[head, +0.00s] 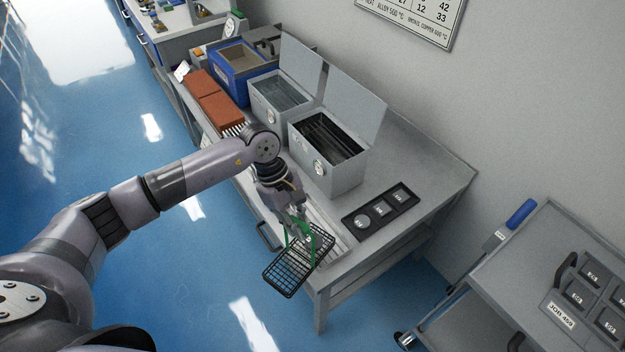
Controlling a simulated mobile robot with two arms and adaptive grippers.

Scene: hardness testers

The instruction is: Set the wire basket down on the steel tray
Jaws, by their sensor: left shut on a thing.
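The basket is a dark, shallow wire mesh rectangle. It hangs tilted in the picture at the front edge of the bench, near its right end. A pale metal surface with raised edges, which looks like the steel tray (338,232), lies on the bench just behind the basket and gripper. My arm and gripper hide part of it. I cannot tell the exact height of the basket over the bench. My right gripper is not in view.
Two grey lidded boxes (327,152) stand open on the bench (437,172), beside a blue box (240,70) and orange bricks (215,103). A black holder (380,209) with round pieces lies right of the tray. A grey cart (545,262) stands at the right.

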